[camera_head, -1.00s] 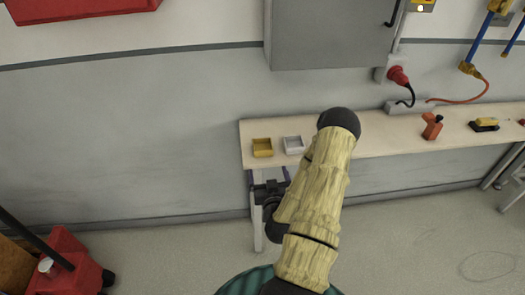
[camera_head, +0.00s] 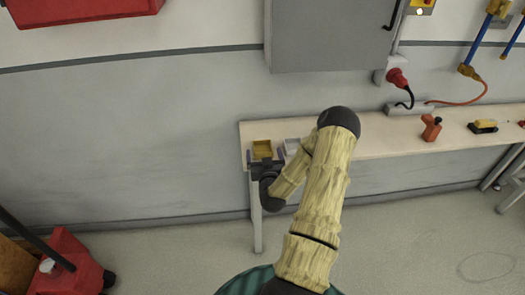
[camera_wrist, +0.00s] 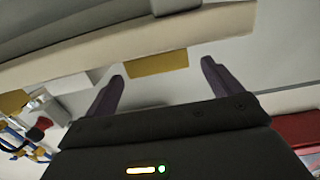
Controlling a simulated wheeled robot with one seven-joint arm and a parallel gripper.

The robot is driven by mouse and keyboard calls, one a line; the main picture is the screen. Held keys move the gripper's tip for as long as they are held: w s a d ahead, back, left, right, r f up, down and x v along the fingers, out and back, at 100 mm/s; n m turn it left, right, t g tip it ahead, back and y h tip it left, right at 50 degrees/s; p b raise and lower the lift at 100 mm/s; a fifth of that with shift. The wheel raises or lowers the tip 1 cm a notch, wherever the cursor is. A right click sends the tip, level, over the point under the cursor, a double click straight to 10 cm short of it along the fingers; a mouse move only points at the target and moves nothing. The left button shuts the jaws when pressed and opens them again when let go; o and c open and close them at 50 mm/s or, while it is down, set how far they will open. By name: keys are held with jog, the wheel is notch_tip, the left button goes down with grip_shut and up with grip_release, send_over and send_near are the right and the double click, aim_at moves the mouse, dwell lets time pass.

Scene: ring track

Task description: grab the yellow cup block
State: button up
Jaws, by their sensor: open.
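The yellow cup block (camera_head: 262,148) sits at the left end of the narrow wooden bench in the head view, its hollow facing up. My gripper (camera_head: 266,158) is at the bench's front edge, right by the block, with its dark fingers apart. In the wrist view the yellow cup block (camera_wrist: 157,63) shows beyond and between the two fingertips of my gripper (camera_wrist: 162,71). Nothing is held. Whether a finger touches the block cannot be told.
An orange tool (camera_head: 431,128) and a yellow-black item (camera_head: 483,126) lie farther right on the bench (camera_head: 385,142). A grey cabinet (camera_head: 328,35) hangs above.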

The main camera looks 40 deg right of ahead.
aim_at(262, 141)
jog(key=shift+w, duration=0.1)
jog(key=shift+p+x, duration=0.55)
jog(key=shift+x, duration=2)
jog(key=shift+f, duration=0.1)
jog(key=c, duration=1.1)
